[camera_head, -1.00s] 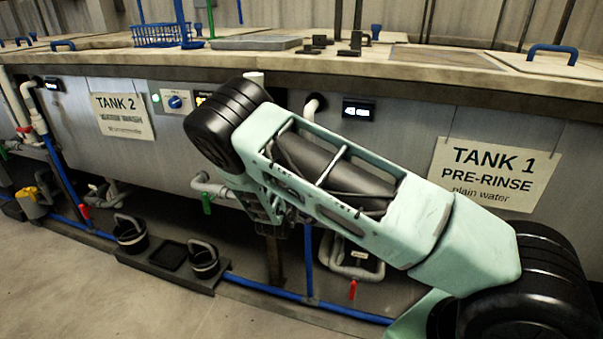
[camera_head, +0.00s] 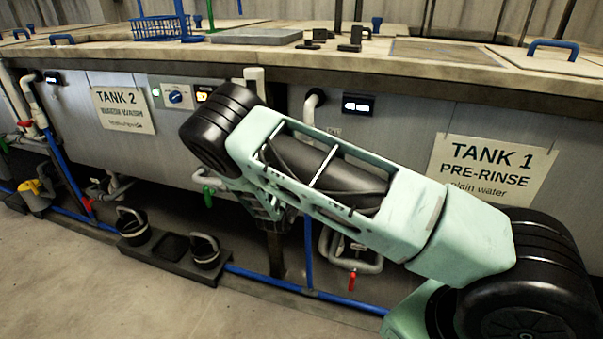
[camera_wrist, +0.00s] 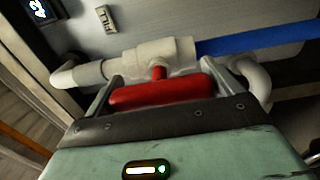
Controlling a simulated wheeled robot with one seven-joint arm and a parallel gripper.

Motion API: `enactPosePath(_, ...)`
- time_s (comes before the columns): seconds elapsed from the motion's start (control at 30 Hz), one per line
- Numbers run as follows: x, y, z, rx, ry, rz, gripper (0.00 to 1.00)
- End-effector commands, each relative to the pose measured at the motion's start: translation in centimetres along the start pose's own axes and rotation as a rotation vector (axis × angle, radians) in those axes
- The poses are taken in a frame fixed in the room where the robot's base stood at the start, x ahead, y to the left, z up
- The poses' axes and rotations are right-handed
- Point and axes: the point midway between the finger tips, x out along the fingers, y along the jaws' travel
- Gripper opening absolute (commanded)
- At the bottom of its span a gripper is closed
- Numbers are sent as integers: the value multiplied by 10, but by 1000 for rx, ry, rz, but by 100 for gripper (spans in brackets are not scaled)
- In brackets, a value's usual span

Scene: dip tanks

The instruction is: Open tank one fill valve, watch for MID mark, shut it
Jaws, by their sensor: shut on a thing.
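In the wrist view a red valve handle (camera_wrist: 160,93) sits below a white valve body (camera_wrist: 152,56) with a blue pipe (camera_wrist: 255,42) running right. My gripper (camera_wrist: 172,84) is shut on this handle, one grey finger at each end. The TANK 1 PRE-RINSE sign (camera_head: 493,168) hangs on the grey tank front at right in the head view. A small lit display (camera_head: 357,105) is on the tank front left of it; its reading is too small to tell. My arm hides my gripper and the held valve in the head view. I see no MID mark.
Another red-handled valve (camera_head: 352,280) hangs low under tank 1. The TANK 2 sign (camera_head: 123,109) and a panel with a blue knob (camera_head: 176,97) are at left. Black buckets (camera_head: 205,251) stand in a floor tray by a blue pipe. Open floor lies in front.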

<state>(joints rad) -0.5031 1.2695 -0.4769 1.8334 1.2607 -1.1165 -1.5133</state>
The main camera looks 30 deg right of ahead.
Motion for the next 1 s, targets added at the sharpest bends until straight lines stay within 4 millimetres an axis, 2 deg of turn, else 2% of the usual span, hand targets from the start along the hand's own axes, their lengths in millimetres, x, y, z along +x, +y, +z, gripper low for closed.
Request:
enactPosePath(0.27, -1, -1, -1, -7, 4, -2, 68)
enactPosePath(0.3, -1, -1, -1, -7, 4, -2, 100)
enactPosePath(0.53, -1, -1, 0, -4, 2, -1, 100)
enactPosePath(0.67, -10, -1, -1, -3, 3, -1, 100)
enactPosePath(0.77, -25, 0, -1, -4, 4, -1, 100)
enactPosePath(1.0, -80, -1, -1, -4, 5, -2, 100)
